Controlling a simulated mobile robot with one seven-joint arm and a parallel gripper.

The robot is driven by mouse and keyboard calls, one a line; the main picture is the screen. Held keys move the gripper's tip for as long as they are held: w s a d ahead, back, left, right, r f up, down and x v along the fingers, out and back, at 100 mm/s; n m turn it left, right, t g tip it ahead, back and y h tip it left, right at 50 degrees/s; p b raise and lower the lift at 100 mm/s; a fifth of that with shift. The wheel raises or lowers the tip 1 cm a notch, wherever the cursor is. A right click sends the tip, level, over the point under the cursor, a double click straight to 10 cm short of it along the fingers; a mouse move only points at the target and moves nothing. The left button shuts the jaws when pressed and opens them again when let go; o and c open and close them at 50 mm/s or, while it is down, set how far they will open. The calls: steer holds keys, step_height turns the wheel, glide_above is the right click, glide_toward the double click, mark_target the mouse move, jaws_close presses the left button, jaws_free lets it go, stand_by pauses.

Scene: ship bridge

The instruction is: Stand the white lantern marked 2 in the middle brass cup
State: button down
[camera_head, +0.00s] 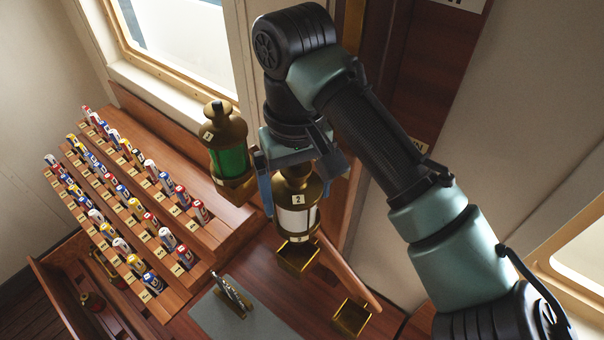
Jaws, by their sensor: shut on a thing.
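The white lantern marked 2 (297,218) has a brass top and base and a white glass band. My gripper (296,178) is shut on its upper part and holds it roughly upright. The lantern's base shows just above the middle brass cup (298,256) in the picture, overlapping its far rim. The cup's inside is partly visible and looks empty. I cannot tell the exact height gap between them. The far finger is partly hidden behind the lantern and gripper body.
A green lantern (229,158) stands in the left brass cup (237,188), close to my gripper. The right brass cup (351,318) is empty. A stepped wooden rack (215,240) with several coloured pegs is at left. A grey pad (225,316) with a metal tool lies in front.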

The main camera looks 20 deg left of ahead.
steer(key=shift+f+b, duration=2.1)
steer(key=shift+b, duration=0.5)
steer(key=shift+f+b, duration=1.2)
steer(key=shift+f, duration=1.4)
jaws_free()
steer(key=shift+r, duration=0.1)
